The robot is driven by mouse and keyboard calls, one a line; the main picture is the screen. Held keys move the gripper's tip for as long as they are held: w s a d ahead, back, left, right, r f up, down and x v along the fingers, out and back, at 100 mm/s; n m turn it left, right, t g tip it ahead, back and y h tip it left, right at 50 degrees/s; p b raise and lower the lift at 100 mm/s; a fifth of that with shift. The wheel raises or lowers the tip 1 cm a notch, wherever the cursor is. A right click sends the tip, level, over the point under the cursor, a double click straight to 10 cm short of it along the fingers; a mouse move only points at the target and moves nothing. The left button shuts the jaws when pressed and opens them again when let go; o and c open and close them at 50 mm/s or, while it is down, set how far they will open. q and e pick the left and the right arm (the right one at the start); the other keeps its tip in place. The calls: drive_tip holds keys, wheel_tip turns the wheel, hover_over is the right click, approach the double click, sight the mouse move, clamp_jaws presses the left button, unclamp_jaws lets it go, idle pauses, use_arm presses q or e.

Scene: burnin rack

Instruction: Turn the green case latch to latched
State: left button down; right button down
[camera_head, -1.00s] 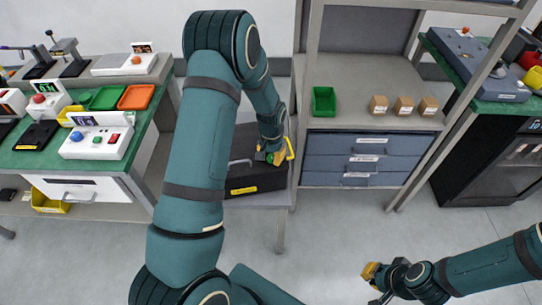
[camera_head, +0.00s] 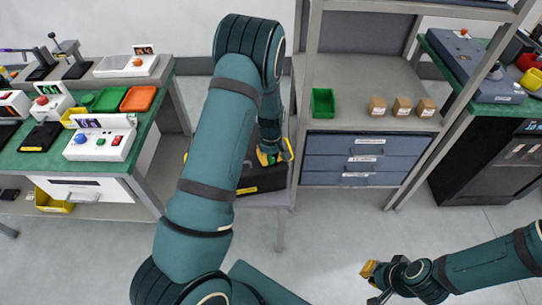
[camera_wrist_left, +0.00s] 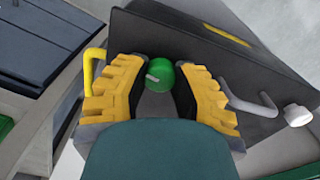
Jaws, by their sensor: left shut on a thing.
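The black case (camera_head: 264,182) lies on a low grey bench, partly hidden behind my left arm in the head view. The case's dark face also shows in the left wrist view (camera_wrist_left: 215,60). The green latch (camera_wrist_left: 159,74) is a round knob with a short pale bar on it. My left gripper (camera_wrist_left: 160,88) has its yellow fingers on either side of the green latch and is shut on it. In the head view my left gripper (camera_head: 268,157) is at the case. My right gripper (camera_head: 372,283) is over the floor, away from the case; its jaw opening is unclear.
In the left wrist view a yellow hook-shaped part (camera_wrist_left: 92,68) is left of the fingers; a grey handle (camera_wrist_left: 252,101) and white knob (camera_wrist_left: 297,115) are to the right. A shelf rack with drawers (camera_head: 345,160) stands right of the case. A green-topped bench (camera_head: 60,155) is left.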

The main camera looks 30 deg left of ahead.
sight(271, 158)
use_arm(q)
drive_tip(key=shift+n+p, duration=0.35)
drive_tip(key=shift+n, duration=0.75)
drive_tip(key=c, duration=0.7)
unclamp_jaws()
wheel_tip(271, 158, up, 12)
